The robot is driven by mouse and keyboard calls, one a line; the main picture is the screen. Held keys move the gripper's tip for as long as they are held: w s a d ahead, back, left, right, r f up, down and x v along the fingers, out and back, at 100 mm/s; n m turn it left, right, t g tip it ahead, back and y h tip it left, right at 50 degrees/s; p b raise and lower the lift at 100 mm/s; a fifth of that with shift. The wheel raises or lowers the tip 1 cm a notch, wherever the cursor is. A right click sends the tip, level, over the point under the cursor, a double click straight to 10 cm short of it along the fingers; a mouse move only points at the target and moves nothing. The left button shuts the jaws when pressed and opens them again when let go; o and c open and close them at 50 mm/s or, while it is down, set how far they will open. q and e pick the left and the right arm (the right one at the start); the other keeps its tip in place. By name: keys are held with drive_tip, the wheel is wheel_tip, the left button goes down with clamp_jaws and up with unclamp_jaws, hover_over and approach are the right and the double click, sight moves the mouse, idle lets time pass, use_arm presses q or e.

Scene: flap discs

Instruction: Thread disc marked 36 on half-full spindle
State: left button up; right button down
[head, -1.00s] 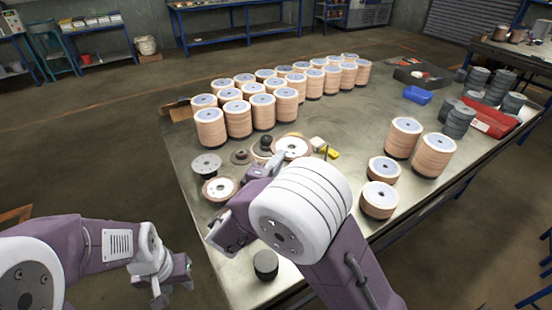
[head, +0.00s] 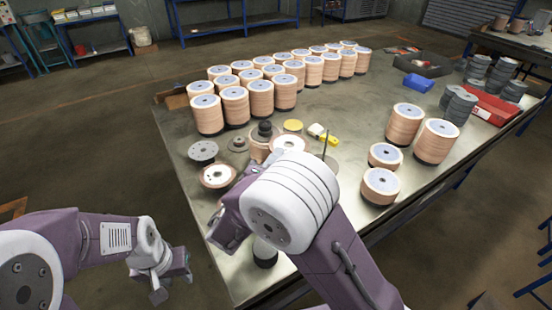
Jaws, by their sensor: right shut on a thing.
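A flap disc with a pale centre (head: 289,143) is at the fingers of my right gripper (head: 262,166), which appears shut on it above the table. My white wrist joint hides much of that gripper. The disc's marking is too small to read. Another disc (head: 217,175) lies flat at the table's left edge. A thin upright rod (head: 325,145) stands to the right of the held disc. Two short disc stacks (head: 385,156) (head: 380,186) stand on the right; I cannot tell which spindle is half full. My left gripper (head: 175,283) is open and empty, off the table's left side.
Rows of tall disc stacks (head: 235,106) fill the back left. Two taller stacks (head: 405,125) (head: 436,142) stand behind the short ones. A grey disc (head: 203,151), a yellow disc (head: 293,125) and a black cylinder (head: 265,256) are nearby.

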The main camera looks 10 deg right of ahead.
drive_tip(key=shift+f, duration=0.1)
idle(0.6)
drive_tip(key=shift+f+b, duration=0.25)
drive_tip(key=shift+b, duration=0.2)
drive_tip(key=shift+f+b, duration=1.15)
drive_tip(key=shift+b, duration=0.35)
drive_tip(key=shift+f, duration=0.1)
wheel_tip(320, 180, down, 3)
drive_tip(key=b, duration=0.3)
drive_tip(key=shift+b, duration=0.35)
drive_tip(key=c, duration=2)
unclamp_jaws()
drive_tip(key=shift+f, duration=0.15)
drive_tip(key=o, duration=0.5)
drive_tip(key=shift+s, duration=0.1)
